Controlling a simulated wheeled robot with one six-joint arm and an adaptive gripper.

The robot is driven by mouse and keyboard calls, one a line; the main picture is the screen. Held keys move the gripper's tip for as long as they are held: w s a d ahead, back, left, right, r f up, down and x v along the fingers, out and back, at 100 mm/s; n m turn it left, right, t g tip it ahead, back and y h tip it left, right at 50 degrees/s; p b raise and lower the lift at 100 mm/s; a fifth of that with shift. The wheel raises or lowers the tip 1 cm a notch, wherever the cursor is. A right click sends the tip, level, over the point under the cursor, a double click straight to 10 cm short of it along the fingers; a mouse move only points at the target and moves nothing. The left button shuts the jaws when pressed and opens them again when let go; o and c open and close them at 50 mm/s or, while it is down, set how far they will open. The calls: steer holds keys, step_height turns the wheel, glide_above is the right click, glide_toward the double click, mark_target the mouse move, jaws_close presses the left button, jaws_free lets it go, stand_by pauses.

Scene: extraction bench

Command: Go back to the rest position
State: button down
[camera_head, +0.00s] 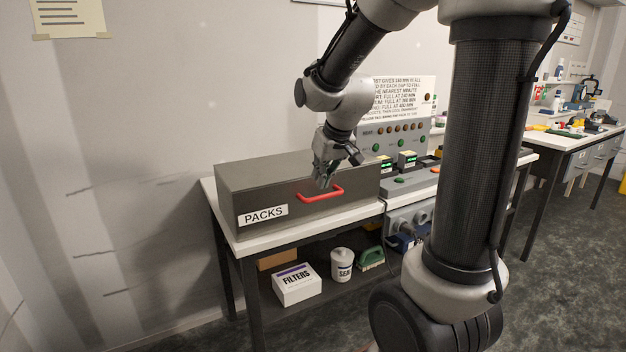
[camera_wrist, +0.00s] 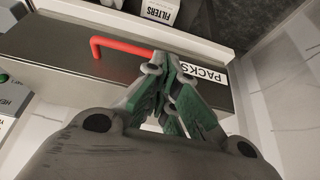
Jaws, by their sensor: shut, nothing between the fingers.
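My gripper (camera_head: 323,182) is shut and empty, at the front of the dark grey box labelled PACKS (camera_head: 300,211), close to its red handle (camera_head: 322,194). In the wrist view my gripper (camera_wrist: 170,128) shows with green finger pads together, and the red handle (camera_wrist: 118,46) lies just beyond the fingers to the left. The fingers overlap the handle's end in the picture; I cannot tell whether they touch it. The box front appears closed.
The box stands on a white bench (camera_head: 222,217). A control panel (camera_head: 395,140) with lights and buttons is to its right. Below are a FILTERS box (camera_head: 297,286), a white tub (camera_head: 342,264) and a green item (camera_head: 371,258). Another bench (camera_head: 570,140) stands at the far right.

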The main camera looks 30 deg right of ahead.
steer(key=s+r, duration=0.1)
steer(key=s, duration=0.1)
steer(key=s+r, duration=0.1)
steer(key=shift+s+r, duration=0.15)
steer(key=shift+s, duration=0.25)
